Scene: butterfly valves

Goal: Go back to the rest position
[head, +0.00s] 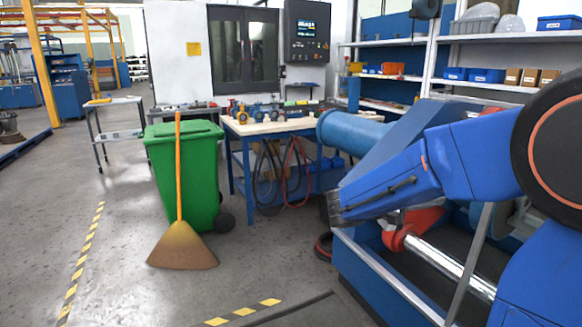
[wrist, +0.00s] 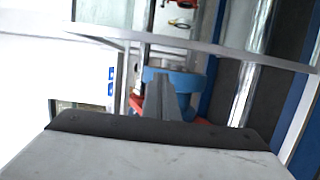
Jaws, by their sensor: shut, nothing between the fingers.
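My gripper (head: 332,208) is at the end of my blue arm, in the middle right of the head view. It is in the air beside a large blue machine (head: 375,245). In the wrist view my gripper (wrist: 168,98) shows as narrow grey fingers, shut and empty, pointing away over a blue rounded part. The small valves (head: 258,113) stand on the wooden-topped workbench (head: 280,128), well behind my gripper. They are too small to make out in detail.
A metal rail (head: 385,278) and a shiny cylinder rod (head: 450,265) lie close below my arm; the rail (wrist: 210,48) crosses the wrist view. A green bin (head: 185,165) and a broom (head: 182,247) stand left.

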